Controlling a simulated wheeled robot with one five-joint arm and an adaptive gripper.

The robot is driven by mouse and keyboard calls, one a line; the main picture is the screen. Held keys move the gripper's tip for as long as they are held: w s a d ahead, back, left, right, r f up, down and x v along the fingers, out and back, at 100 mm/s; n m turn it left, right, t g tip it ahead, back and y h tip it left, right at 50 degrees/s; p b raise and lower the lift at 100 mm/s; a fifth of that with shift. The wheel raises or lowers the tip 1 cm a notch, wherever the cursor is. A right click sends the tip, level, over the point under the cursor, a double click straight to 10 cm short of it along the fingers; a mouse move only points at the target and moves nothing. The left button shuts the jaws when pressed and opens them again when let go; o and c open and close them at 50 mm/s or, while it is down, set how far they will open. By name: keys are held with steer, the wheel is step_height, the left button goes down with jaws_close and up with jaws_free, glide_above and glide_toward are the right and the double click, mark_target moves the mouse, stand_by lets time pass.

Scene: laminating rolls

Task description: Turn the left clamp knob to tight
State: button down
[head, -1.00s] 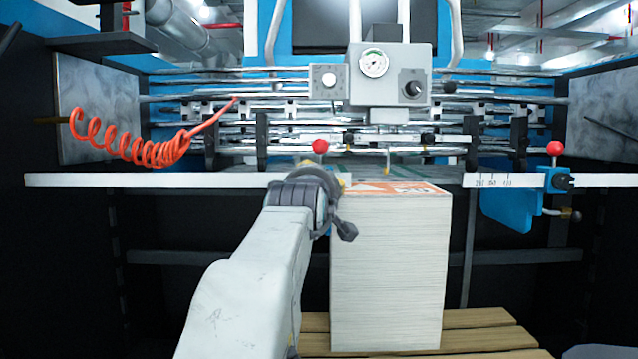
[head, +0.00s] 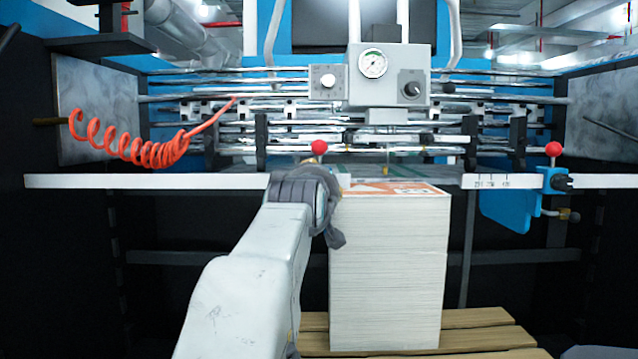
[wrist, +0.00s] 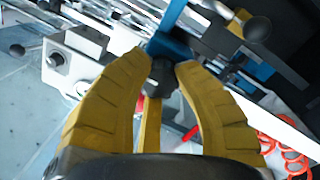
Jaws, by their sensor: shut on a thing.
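The left clamp is mostly hidden behind my arm in the head view; its red ball (head: 319,147) shows above my wrist. In the wrist view its blue body (wrist: 168,46) lies just beyond my fingertips. The dark left clamp knob (wrist: 160,82) sits between my yellow fingers. My gripper (wrist: 162,70) is shut on this knob, with fingers on both sides of it. A dark ball-ended handle (wrist: 257,29) stands out to the right of the clamp. No mark showing how tight the knob is can be seen.
A paper stack (head: 388,265) stands right beside my wrist on wooden slats. A white rail (head: 140,181) crosses the front. The right clamp (head: 556,181) is far right on it. A red coiled hose (head: 150,153) hangs at left. A gauge box (head: 390,75) is above.

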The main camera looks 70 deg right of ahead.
steer(key=shift+r, duration=0.1)
steer(key=c, duration=0.9)
jaws_free()
steer(key=shift+a, duration=0.1)
steer(key=v, duration=1.1)
steer(key=shift+a, duration=0.35)
